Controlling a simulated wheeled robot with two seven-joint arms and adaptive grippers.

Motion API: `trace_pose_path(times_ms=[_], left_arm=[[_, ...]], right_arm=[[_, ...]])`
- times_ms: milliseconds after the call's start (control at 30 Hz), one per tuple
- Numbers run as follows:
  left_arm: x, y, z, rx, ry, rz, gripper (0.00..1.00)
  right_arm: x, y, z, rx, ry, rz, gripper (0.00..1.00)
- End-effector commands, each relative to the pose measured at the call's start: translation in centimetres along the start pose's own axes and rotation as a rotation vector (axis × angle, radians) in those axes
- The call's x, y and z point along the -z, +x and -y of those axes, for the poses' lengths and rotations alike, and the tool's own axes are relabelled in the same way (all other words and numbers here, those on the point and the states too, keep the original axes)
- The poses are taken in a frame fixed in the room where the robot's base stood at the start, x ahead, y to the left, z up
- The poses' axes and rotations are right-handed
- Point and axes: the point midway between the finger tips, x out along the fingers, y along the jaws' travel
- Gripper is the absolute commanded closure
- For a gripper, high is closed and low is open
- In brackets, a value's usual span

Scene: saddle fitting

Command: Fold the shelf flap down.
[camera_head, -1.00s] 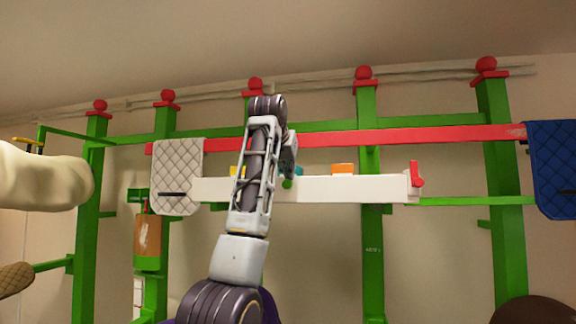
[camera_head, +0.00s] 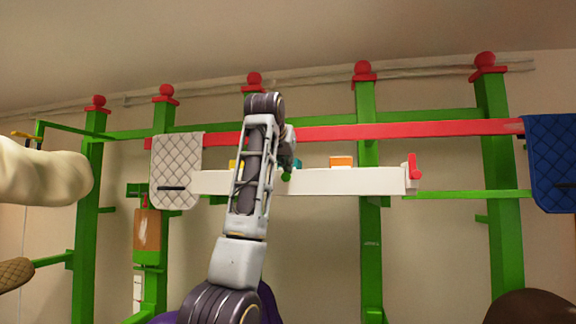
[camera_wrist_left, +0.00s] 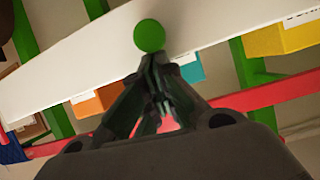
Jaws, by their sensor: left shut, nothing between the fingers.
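The white shelf flap (camera_head: 345,181) is a long board across the green frame, its broad face toward me. A small green knob (camera_head: 286,177) sits on it; in the left wrist view the round knob (camera_wrist_left: 149,36) lies just beyond my fingertips. My left gripper (camera_head: 287,164) is shut and empty beside the knob, partly hidden behind my own arm. In the left wrist view my gripper (camera_wrist_left: 155,62) has its fingertips together at the knob's lower edge; I cannot tell whether they touch. A red latch piece (camera_head: 413,168) stands upright at the flap's right end. My right gripper is not in view.
Orange (camera_head: 341,161), yellow and teal boxes show behind the flap's top edge. A red rail (camera_head: 420,130) runs above. A quilted pale pad (camera_head: 177,172) hangs at the left, a blue pad (camera_head: 552,165) at the right. Green posts (camera_head: 371,245) stand behind.

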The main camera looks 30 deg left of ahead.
Motion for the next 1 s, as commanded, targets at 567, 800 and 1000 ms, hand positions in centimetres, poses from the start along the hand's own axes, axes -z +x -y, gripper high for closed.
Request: trace_pose_path(times_ms=[567, 800, 1000], left_arm=[[-0.2, -0.1, 0.0, 0.007, 0.003, -0.071, 1.00], [-0.3, -0.1, 0.0, 0.010, 0.003, -0.098, 1.00], [-0.4, -0.1, 0.0, 0.012, 0.004, -0.121, 1.00]], right_arm=[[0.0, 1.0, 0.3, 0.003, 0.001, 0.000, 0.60], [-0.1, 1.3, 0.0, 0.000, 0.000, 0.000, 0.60], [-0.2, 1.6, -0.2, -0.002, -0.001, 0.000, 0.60]])
